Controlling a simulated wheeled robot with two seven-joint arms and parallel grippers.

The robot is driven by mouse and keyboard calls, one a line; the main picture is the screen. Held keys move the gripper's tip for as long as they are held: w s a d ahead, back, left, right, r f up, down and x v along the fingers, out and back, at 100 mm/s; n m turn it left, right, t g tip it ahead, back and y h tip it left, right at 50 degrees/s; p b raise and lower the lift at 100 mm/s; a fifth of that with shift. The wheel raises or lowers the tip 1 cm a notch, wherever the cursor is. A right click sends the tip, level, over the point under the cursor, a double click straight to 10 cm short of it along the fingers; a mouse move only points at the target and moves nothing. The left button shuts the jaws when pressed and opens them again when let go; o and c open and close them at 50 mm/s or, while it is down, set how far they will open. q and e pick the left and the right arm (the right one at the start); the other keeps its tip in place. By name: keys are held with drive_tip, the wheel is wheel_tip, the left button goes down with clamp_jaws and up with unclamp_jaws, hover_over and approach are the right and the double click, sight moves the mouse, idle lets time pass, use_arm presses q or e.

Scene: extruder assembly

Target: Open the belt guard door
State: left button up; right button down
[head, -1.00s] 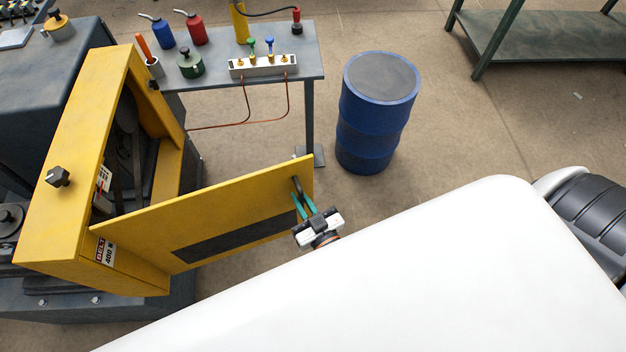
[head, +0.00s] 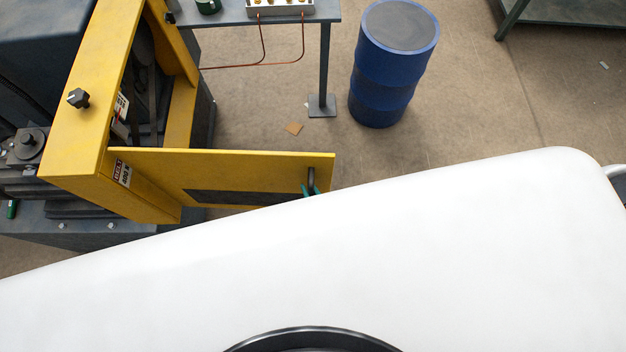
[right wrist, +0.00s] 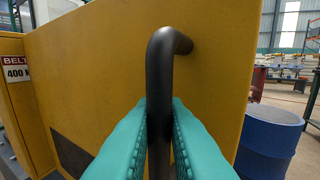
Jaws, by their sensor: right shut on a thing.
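The yellow belt guard door (head: 240,168) stands swung out from the yellow belt guard housing (head: 88,98), so the dark inside of the housing shows. A dark bar handle (head: 311,178) is near the door's free edge; it also shows large in the right wrist view (right wrist: 158,85). My right gripper (right wrist: 159,125) is shut on the handle, with one teal finger on each side of it. In the head view only the teal fingertips (head: 310,190) show; the rest is hidden behind a white body part of mine. My left gripper is not in view.
A blue barrel (head: 385,75) stands on the floor right of the door, apart from it. A grey table (head: 325,60) with a thin copper tube is behind the door. Open floor lies between the door and the barrel.

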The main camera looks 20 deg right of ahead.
drive_tip(key=shift+a, duration=0.1)
drive_tip(key=c, duration=1.5)
unclamp_jaws()
drive_tip(key=s+b, duration=0.1)
drive_tip(key=s, duration=0.3)
drive_tip(key=s+d+b, duration=0.1)
drive_tip(key=s, duration=0.2)
drive_tip(key=s+d+b, duration=0.1)
drive_tip(key=s, duration=0.3)
drive_tip(key=shift+s+d, duration=0.1)
drive_tip(key=shift+s, duration=0.25)
drive_tip(key=shift+f, duration=0.1)
